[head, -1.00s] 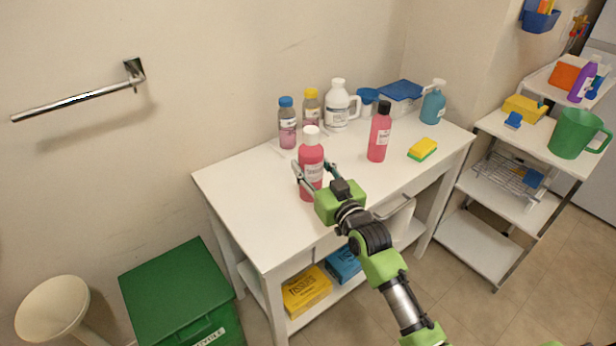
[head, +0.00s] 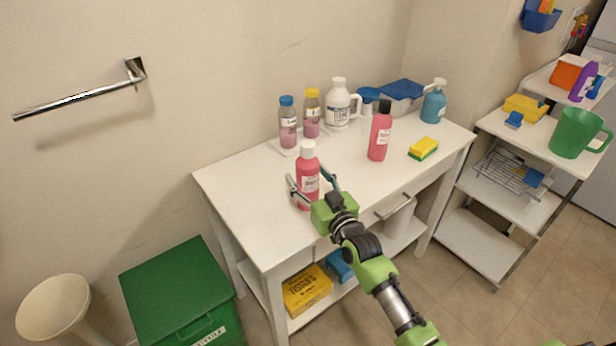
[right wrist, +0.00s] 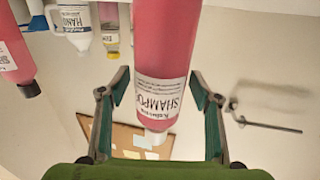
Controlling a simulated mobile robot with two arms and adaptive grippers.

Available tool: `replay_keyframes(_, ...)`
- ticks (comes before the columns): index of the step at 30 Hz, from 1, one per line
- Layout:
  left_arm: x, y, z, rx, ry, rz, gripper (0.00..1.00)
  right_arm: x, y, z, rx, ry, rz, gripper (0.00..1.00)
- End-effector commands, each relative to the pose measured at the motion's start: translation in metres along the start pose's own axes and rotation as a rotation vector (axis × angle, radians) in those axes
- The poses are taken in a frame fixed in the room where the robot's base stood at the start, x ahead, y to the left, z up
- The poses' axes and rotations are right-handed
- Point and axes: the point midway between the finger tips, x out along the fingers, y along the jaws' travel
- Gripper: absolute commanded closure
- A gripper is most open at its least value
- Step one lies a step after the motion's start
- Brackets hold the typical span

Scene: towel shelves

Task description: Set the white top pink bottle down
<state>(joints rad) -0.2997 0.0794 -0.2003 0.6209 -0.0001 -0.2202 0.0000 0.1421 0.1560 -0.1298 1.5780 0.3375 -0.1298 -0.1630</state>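The white-top pink bottle (head: 307,186) stands upright at the front of the white table (head: 240,190). Its base appears to be on the tabletop. My right gripper (head: 311,181) is around it, one finger on each side. In the right wrist view, the picture is upside down, and the pink bottle (right wrist: 163,50) with its shampoo label lies between the two spread fingers (right wrist: 158,100). The gripper is open. My left gripper is not in view.
A black-capped pink bottle (head: 380,137), a sponge (head: 423,148), two small bottles (head: 288,128), a white jug (head: 338,106) and a blue spray bottle (head: 433,105) stand on the table. Bare tabletop lies left of the pink bottle. A green bin (head: 175,285) stands at lower left.

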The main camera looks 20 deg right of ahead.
Motion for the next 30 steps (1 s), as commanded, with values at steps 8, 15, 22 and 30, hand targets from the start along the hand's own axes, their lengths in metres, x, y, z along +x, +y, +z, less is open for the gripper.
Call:
replay_keyframes(8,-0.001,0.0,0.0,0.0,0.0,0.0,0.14,0.0,0.0,-0.001,0.0,0.0,0.0,0.42)
replay_keyframes(15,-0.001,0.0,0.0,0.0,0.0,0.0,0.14,-0.023,0.0,-0.001,0.001,-0.001,0.0,0.42)
replay_keyframes(22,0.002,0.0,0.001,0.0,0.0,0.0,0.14,-0.073,0.0,-0.001,-0.002,-0.002,0.0,0.42)
replay_keyframes(30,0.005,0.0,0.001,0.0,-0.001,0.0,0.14,-0.113,0.0,-0.002,0.0,0.0,0.0,0.42)
